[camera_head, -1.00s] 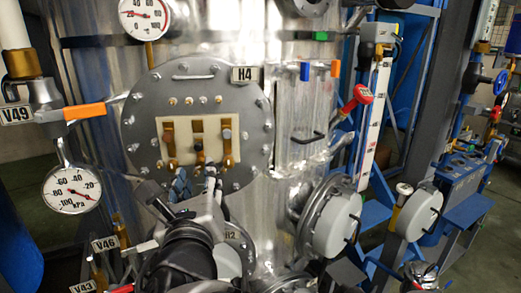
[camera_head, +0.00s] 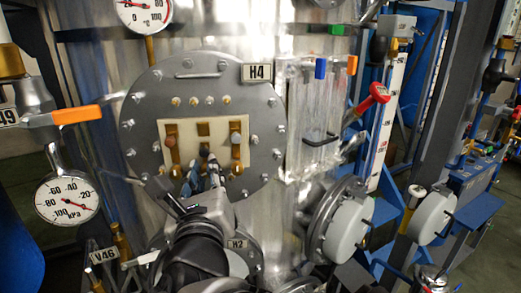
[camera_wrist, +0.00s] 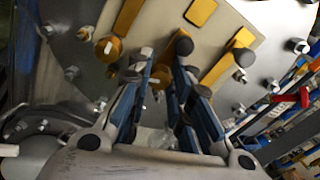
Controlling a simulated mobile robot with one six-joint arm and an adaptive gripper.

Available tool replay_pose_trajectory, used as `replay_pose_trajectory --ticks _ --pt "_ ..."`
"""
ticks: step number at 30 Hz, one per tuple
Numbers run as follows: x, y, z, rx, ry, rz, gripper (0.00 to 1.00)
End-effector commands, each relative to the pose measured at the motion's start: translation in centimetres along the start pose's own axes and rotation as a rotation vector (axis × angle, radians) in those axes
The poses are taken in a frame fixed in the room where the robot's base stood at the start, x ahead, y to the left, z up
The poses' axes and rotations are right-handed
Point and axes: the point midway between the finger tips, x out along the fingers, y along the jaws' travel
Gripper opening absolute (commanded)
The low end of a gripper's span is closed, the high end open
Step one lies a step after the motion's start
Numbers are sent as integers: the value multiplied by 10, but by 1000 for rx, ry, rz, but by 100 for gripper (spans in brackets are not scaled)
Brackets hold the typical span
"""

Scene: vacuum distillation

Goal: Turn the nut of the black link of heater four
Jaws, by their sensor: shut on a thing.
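Heater four is the round grey flange (camera_head: 253,116) under the H4 label (camera_head: 257,72). Its beige panel (camera_head: 220,125) carries three upright brass links. The middle one is the black link, with a black knob (camera_head: 204,150); this knob also shows in the wrist view (camera_wrist: 183,45). My gripper (camera_head: 203,174) reaches up from below to the foot of the black link. In the wrist view my gripper (camera_wrist: 158,84) has its blue, dark-tipped fingers closed around the link's lower end, on its nut. The fingers hide most of the nut.
The link with a brown knob (camera_head: 171,141) stands close left, the one with a grey knob (camera_head: 236,138) close right. Bolts ring the flange. The H2 flange lies just below, behind my wrist. An orange-handled valve (camera_head: 77,115) and a gauge (camera_head: 67,199) are at left.

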Motion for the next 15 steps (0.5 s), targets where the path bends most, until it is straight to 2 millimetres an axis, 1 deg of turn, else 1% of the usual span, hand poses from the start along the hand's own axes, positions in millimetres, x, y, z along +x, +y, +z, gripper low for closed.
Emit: replay_pose_trajectory --ticks 1,6,15 --pt "0 0 0 0 0 0 10" --pt "0 0 0 0 0 -1 0" --pt "0 0 -1 26 -1 -1 0"
